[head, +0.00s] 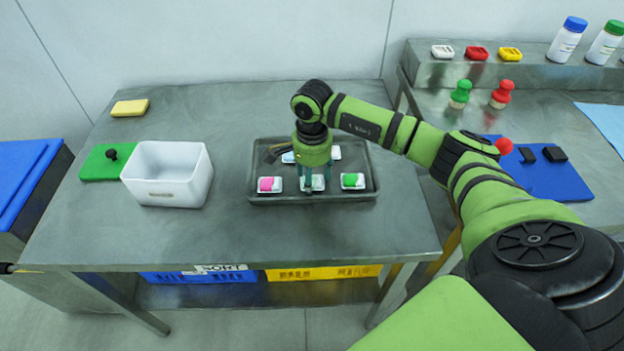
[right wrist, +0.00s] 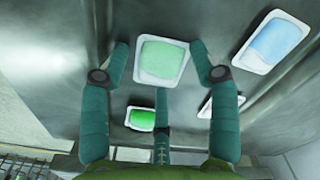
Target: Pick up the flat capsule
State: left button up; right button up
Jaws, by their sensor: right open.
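A pale green capsule (right wrist: 161,62) in a white square cup lies between the spread fingers of my right gripper (right wrist: 163,85) in the right wrist view. In the head view this middle capsule (head: 313,184) sits in the front row of the dark tray (head: 325,198), partly hidden by the gripper (head: 308,186) above it. A pink capsule (head: 269,185) stands to its left and a bright green one (head: 352,181) to its right. Pale blue capsules (right wrist: 277,44) form the row behind. Which capsule is flat is hard to tell. The right gripper is open and empty.
A white bin (head: 168,190) stands left of the tray, beside a green mat (head: 104,166) with a black knob. A yellow block (head: 130,108) lies at the back left. A dark object (head: 270,153) lies in the tray's back left. The table front is clear.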

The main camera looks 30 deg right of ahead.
jog(key=c, duration=0.6)
jog(key=shift+r, duration=0.1)
